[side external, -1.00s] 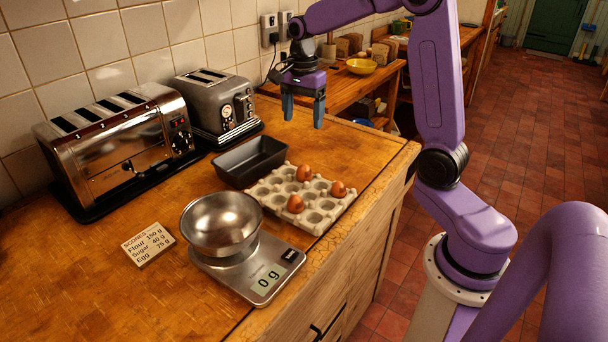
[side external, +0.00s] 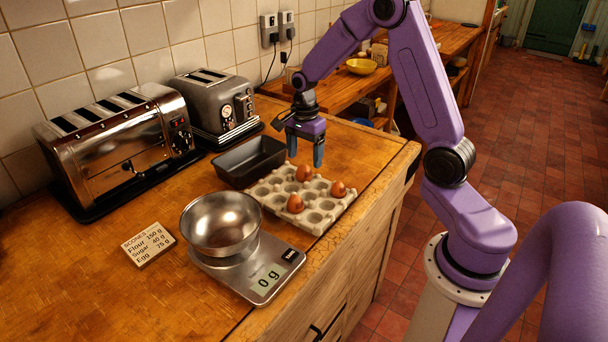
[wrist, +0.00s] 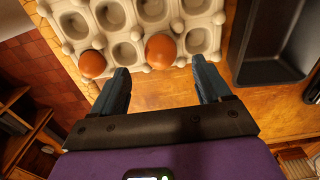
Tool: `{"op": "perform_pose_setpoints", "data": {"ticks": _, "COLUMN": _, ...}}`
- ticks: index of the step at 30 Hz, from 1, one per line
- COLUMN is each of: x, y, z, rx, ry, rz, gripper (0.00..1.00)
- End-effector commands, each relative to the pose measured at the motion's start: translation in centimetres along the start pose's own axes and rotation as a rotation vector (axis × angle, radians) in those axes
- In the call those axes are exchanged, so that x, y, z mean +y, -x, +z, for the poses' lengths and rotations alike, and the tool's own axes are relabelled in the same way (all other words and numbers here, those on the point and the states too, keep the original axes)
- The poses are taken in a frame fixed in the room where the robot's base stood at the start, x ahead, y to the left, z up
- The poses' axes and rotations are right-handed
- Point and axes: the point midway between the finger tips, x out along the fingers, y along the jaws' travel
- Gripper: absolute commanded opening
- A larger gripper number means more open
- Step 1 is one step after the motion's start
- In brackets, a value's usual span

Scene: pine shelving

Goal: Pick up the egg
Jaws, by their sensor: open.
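Three brown eggs sit in a pale egg carton (side external: 270,201) on the wooden counter: a back egg (side external: 304,173), a right egg (side external: 338,188) and a front egg (side external: 295,204). My gripper (side external: 305,158) is open and empty, pointing down just behind and above the back egg. In the wrist view, one egg (wrist: 162,48) lies ahead of the gap between my fingertips (wrist: 160,78), and another egg (wrist: 92,64) lies to the left. The fingers appear apart from both eggs. The third egg is not visible in the wrist view.
A dark loaf tin (side external: 250,162) stands just left of the carton. A metal bowl (side external: 220,224) sits on a scale (side external: 262,278) reading 0 g. Two toasters (side external: 120,145) (side external: 215,105) stand by the wall. A recipe card (side external: 148,243) lies front left. Counter behind the carton is clear.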

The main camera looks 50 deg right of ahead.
Motion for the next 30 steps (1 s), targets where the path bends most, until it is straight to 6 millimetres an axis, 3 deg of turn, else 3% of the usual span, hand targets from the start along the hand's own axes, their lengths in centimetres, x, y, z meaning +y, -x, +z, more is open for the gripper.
{"op": "perform_pose_setpoints", "data": {"ticks": 12, "x": -0.1, "y": -4.5, "z": 0.2, "rx": 0.0, "ry": 0.0, "rz": 0.002, "gripper": 0.77}}
{"op": "perform_pose_setpoints", "data": {"ticks": 23, "x": -0.1, "y": -5.3, "z": 0.2, "rx": 0.0, "ry": 0.0, "rz": -0.002, "gripper": 0.77}}
{"op": "perform_pose_setpoints", "data": {"ticks": 27, "x": -0.1, "y": -5.3, "z": 0.2, "rx": 0.0, "ry": 0.0, "rz": -0.001, "gripper": 0.37}}
{"op": "perform_pose_setpoints", "data": {"ticks": 30, "x": -0.1, "y": -5.3, "z": 0.2, "rx": 0.0, "ry": 0.0, "rz": -0.001, "gripper": 0.37}}
